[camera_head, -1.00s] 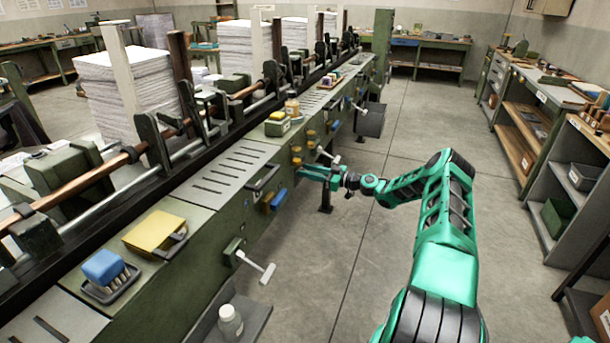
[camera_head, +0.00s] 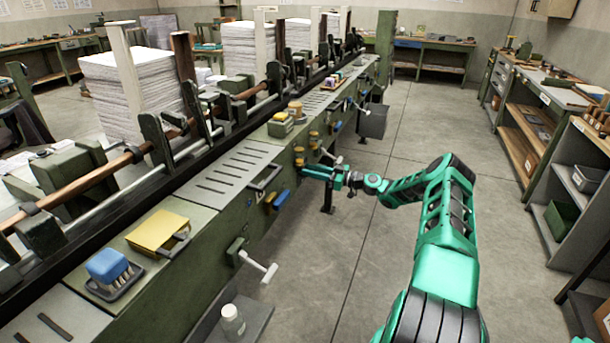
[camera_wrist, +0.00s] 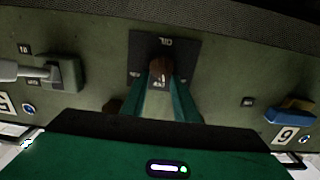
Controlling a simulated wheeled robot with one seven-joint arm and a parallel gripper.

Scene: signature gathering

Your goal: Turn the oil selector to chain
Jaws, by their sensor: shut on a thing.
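The oil selector is a brown knob (camera_wrist: 161,67) on a dark plate (camera_wrist: 150,45) marked OIL, which appears upside down in the wrist view. Small labels sit around the knob, too blurred to read surely. My gripper (camera_wrist: 160,78) is shut on the knob, with one green finger on each side of it. The knob's exact pointing direction is hard to tell. In the head view my gripper (camera_head: 304,171) reaches the green front panel of the long machine, and the knob is hidden there.
A blue handle (camera_head: 279,199) and yellow knobs (camera_head: 299,153) are close to my gripper on the panel. A pale lever (camera_wrist: 25,70) is left of the plate in the wrist view. Another lever (camera_head: 262,267) sticks out nearer. The floor (camera_head: 420,130) right of the machine is clear.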

